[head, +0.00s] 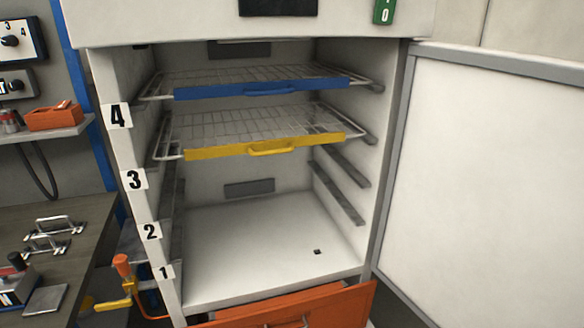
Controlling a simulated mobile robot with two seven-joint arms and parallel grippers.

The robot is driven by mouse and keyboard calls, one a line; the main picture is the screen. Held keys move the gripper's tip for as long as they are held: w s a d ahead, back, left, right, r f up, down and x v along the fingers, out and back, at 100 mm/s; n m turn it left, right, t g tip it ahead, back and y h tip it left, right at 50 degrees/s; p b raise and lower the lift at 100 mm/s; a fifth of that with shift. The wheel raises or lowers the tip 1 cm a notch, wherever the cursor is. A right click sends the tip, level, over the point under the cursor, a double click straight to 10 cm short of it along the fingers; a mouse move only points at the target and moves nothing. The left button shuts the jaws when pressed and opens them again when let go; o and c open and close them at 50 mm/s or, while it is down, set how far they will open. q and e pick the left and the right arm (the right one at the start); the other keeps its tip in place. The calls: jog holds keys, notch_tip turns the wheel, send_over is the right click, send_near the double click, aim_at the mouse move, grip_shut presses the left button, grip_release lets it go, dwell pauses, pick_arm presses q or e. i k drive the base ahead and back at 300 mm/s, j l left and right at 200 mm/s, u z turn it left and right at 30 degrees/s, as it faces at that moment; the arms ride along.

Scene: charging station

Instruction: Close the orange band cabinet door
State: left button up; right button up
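The cabinet door (490,170) stands wide open on the right, hinged at the cabinet's right side. Its white inner face with a grey edge frame is toward me, and it runs out of the picture at the right and bottom. No orange band shows on this face; its outer side and handle are hidden. The white cabinet (388,150) is open in front. Neither of my grippers is in view.
Inside are a blue-fronted rack (262,90) at level 4 and a yellow-fronted rack (225,151) below. An orange panel with a handle (345,302) is under the opening. A dark workbench (85,215) with tools stands left.

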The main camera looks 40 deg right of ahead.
aim_at(481, 225)
jog(key=z, duration=0.9)
